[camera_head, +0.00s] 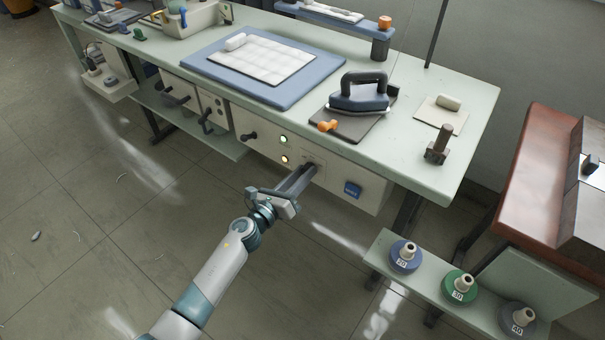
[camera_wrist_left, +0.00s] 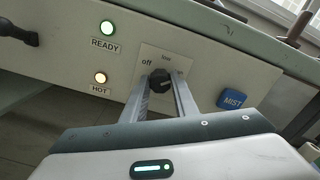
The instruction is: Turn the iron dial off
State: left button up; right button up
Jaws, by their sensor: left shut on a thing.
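The iron dial (camera_wrist_left: 160,82) is a dark round knob on a pale plate on the table's front panel. The plate reads "off" at the left and "low" at the top. I cannot tell which mark the dial points to. My left gripper (camera_head: 312,169) reaches up to the panel, and in the wrist view its two fingers (camera_wrist_left: 161,88) are shut on the dial from both sides. In the head view the fingers mostly hide the dial. The iron (camera_head: 360,93) stands on a dark rest on the table. My right gripper is not in view.
Left of the dial, the READY lamp (camera_wrist_left: 108,28) glows green and the HOT lamp (camera_wrist_left: 100,78) glows amber. A blue MIST button (camera_wrist_left: 232,99) sits to its right. A dark handle (camera_head: 248,136) sticks out further left. A low shelf with weights (camera_head: 404,258) stands at the lower right.

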pick_arm(q)
jog(key=n+p, duration=0.3)
jog(key=n, duration=0.8)
jog(key=n+p, duration=0.2)
jog(key=n, duration=0.9)
jog(key=shift+f+n+p, duration=0.2)
jog(key=shift+n+p, duration=0.1)
jog(key=shift+p, duration=0.1)
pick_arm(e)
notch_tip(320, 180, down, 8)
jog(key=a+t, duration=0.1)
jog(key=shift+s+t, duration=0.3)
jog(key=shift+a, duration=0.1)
pick_arm(q)
jog(key=o, duration=1.1)
jog(key=shift+c, duration=0.2)
jog(key=shift+s, duration=0.1)
